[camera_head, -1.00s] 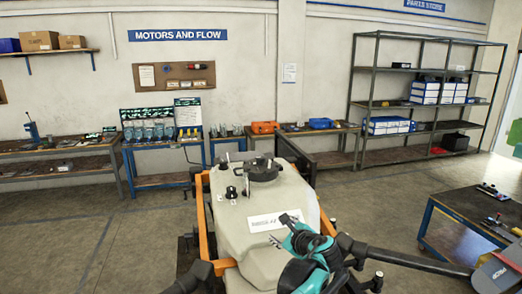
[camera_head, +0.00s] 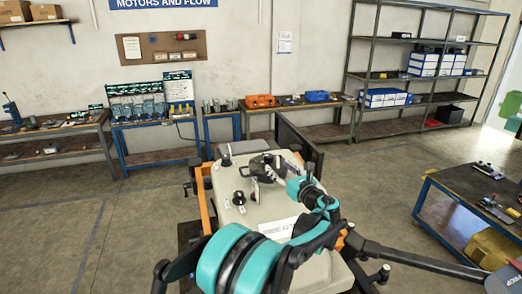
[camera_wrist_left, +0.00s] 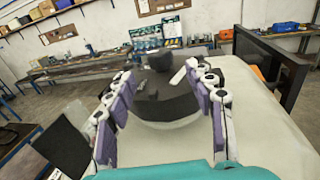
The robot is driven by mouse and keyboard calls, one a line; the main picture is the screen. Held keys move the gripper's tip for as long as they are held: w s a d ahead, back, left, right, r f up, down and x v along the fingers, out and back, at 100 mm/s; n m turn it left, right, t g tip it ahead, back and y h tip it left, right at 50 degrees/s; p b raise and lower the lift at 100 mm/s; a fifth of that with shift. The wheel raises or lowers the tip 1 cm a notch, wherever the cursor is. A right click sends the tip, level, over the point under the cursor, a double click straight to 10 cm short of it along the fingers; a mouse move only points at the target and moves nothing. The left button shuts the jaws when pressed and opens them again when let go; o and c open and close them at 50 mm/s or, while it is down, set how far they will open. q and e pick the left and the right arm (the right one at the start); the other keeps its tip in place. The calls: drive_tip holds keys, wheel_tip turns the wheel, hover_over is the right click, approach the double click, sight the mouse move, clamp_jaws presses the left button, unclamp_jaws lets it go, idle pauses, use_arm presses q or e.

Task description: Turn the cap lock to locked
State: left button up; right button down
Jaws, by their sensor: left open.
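The large round black cap (camera_head: 258,167) sits on top of the drone's beige tank (camera_head: 262,210), with a raised black part on it. In the left wrist view the cap (camera_wrist_left: 165,105) lies between my fingers. My left gripper (camera_head: 279,170) is open at the cap's right side; the wrist view shows its purple-padded fingers (camera_wrist_left: 165,78) spread on both sides of the cap. I cannot tell whether they touch it. A small black knob (camera_head: 240,197) stands on the tank nearer to me. Lock markings are too small to read. My right gripper is not in view.
A dark upright panel (camera_head: 299,145) stands behind the tank on the right. A black drone arm (camera_head: 410,257) extends right. A cart with tools (camera_head: 475,190) stands at the right. Benches and shelves line the wall; floor at the left is clear.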

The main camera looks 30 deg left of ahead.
sight(271, 159)
use_arm(q)
drive_tip(key=shift+w+a+r, duration=0.2)
drive_tip(key=shift+w+a, duration=0.05)
drive_tip(key=shift+a, duration=0.1)
drive_tip(key=p+x, duration=0.1)
drive_tip(key=x, duration=0.6)
drive_tip(key=shift+w+a+p, duration=0.15)
drive_tip(key=shift+p, duration=0.15)
